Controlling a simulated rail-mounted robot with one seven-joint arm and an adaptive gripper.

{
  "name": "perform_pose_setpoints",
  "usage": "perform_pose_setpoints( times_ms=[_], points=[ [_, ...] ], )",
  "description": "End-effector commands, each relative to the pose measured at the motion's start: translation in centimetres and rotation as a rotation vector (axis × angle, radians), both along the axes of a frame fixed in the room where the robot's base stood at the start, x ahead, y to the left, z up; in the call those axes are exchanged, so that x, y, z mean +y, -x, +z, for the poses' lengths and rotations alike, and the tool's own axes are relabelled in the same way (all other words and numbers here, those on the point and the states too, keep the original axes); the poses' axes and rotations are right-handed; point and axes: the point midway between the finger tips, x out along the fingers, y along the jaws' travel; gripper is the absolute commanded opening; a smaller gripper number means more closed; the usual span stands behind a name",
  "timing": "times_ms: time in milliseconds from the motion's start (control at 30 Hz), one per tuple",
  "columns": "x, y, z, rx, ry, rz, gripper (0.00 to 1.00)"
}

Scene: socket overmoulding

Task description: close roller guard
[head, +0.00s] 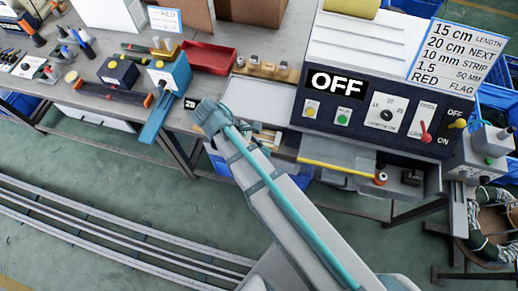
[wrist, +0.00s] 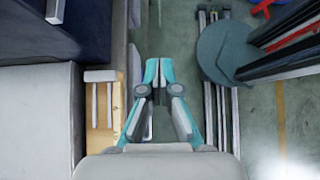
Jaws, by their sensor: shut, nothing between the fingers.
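The dark blue machine (head: 330,110) with an "OFF" display stands at the right of the head view. A yellow bar (head: 337,169) runs along a grey panel (head: 345,152) low on its front; this looks like the roller guard, but I cannot tell for sure or see whether it is open or shut. In the wrist view my gripper (wrist: 158,75) is shut and empty, with its teal fingertips together. It hangs beside the bench edge, with floor below it. The dark blue housing (wrist: 45,30) is to its left. In the head view my arm hides most of the gripper.
A wooden block with grey metal pieces (wrist: 100,110) lies left of the gripper in the wrist view. A red tray (head: 208,57) and a blue fixture (head: 168,75) stand on the bench to the left. Floor rails (head: 110,235) run along the open green floor.

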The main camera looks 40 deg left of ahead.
Motion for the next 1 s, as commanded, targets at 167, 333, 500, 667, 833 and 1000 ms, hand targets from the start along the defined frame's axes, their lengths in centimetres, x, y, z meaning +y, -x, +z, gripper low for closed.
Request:
perform_pose_setpoints(
  times_ms=[167,333,500,667,833,1000],
  points=[
    [-1.6,-0.6,-2.1,-0.001,0.0,-0.001,0.0],
    [-3.3,-1.4,-3.2,0.0,0.002,-0.001,0.0],
    [-5.5,-2.4,-3.5,0.0,0.002,-0.001,0.0],
    [-6.9,-3.2,-3.7,0.0,0.001,-0.001,0.0],
    [-7.4,-3.5,-3.8,-0.001,0.001,0.001,0.0],
    [-7.4,-3.5,-3.9,-0.001,0.0,0.001,0.0]
  ],
)
